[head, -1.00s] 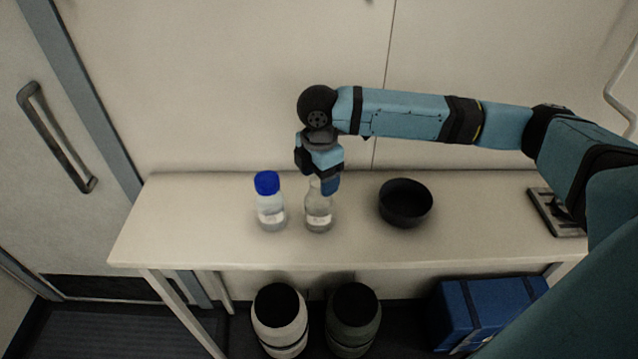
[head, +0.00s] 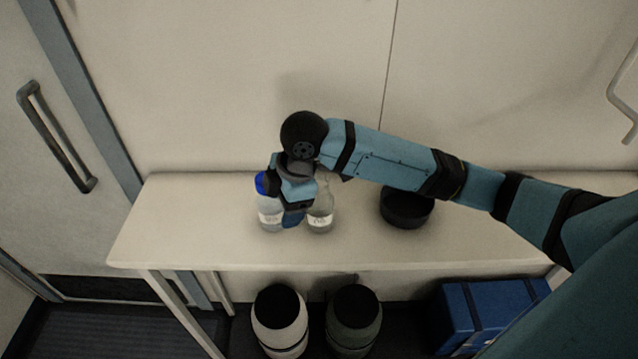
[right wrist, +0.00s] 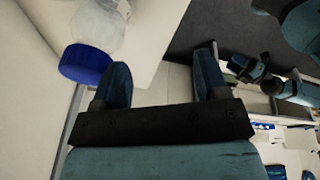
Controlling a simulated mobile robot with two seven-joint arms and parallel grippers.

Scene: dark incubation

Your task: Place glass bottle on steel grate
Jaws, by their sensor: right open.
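A clear glass bottle (head: 321,212) with a pale label stands upright on the bench, with no coloured cap visible. A blue-capped bottle (head: 268,214) stands just left of it. My right gripper (head: 293,218) hangs between the two in the head view, overlapping parts of both; I cannot tell whether it touches either. In the right wrist view the fingers (right wrist: 162,80) are apart with nothing between them, and the blue cap (right wrist: 85,63) lies just outside the left finger. The steel grate is hidden behind my right arm. My left gripper is out of view.
A black bowl (head: 405,208) stands right of the bottles, close to my forearm. The bench (head: 180,225) is clear at its left end and along the front. Two lidded containers (head: 280,318) and a blue box (head: 487,310) are below it. A wall stands behind.

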